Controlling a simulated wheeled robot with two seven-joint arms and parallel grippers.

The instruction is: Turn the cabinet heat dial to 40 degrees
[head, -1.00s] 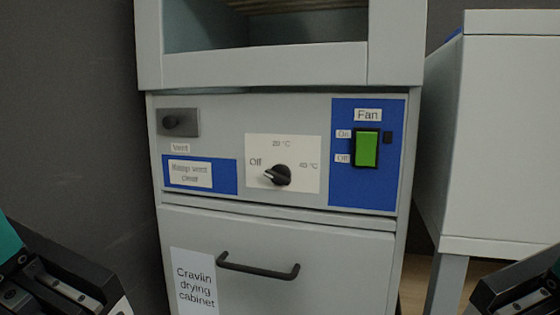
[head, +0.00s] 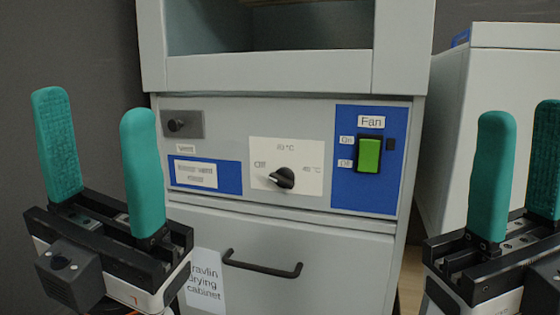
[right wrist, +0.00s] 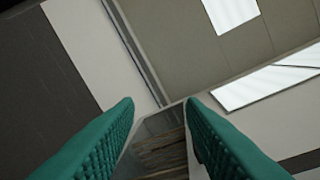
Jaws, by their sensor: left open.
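The black heat dial (head: 283,178) sits on a white plate (head: 305,155) on the front of the grey drying cabinet (head: 225,118). The plate is marked Off at left, 20 °C at top and 40 °C at right. The dial's pale pointer is toward the left, on the Off side. My left gripper (head: 93,108) is open and empty, upright, left of the dial and apart from it. My right gripper (head: 523,112) is open and empty at the right edge, also apart from the dial. In the right wrist view its two teal fingers (right wrist: 160,105) stand apart with nothing between them.
A green fan switch (head: 369,155) on a blue panel is right of the dial. A dark drawer handle (head: 262,265) sticks out below. A pale cabinet (head: 490,75) stands at right.

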